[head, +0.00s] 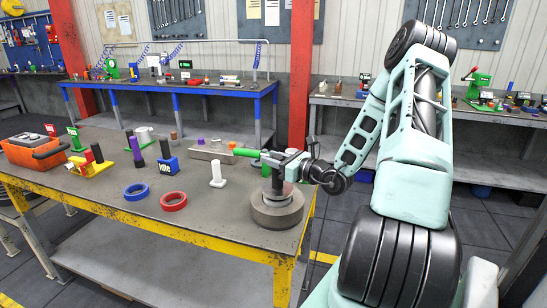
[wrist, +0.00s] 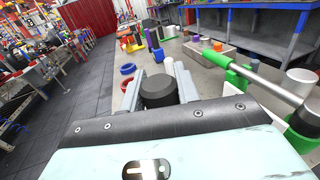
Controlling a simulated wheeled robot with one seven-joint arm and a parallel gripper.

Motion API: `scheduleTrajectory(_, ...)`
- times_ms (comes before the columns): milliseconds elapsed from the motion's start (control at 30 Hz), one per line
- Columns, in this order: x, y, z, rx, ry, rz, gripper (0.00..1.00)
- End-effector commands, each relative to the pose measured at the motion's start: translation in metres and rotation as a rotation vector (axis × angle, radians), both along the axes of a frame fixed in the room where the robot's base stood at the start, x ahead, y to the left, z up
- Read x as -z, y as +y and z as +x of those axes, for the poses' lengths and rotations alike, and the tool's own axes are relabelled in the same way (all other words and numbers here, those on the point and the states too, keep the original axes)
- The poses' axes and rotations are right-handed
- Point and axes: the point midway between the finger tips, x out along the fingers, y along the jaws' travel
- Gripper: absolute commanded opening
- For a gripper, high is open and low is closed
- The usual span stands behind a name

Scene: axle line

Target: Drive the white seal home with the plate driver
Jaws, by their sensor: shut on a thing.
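My gripper (head: 281,168) is over the round grey-brown hub (head: 277,212) at the table's right front corner. It is shut on a dark upright cylinder, the plate driver by its look, whose black round top (wrist: 158,92) sits between the fingers in the wrist view. I cannot make out the white seal; the driver and gripper hide the hub's centre.
A white post on a flat foot (head: 217,174), a red ring (head: 173,201) and a blue ring (head: 136,192) lie left of the hub. A green fixture with a steel bar (wrist: 262,84) is close on the right. An orange toolbox (head: 35,152) stands far left.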

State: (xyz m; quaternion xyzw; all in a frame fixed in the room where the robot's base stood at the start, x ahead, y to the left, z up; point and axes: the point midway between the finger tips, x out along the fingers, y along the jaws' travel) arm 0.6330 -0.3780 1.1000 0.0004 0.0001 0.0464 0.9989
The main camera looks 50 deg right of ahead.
Motion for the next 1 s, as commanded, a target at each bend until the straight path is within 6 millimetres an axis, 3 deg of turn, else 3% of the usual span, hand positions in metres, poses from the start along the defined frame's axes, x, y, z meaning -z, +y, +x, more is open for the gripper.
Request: scheduleTrajectory(1000, 0.016, 0.000, 0.000, -0.001, -0.003, -0.002, 0.00)
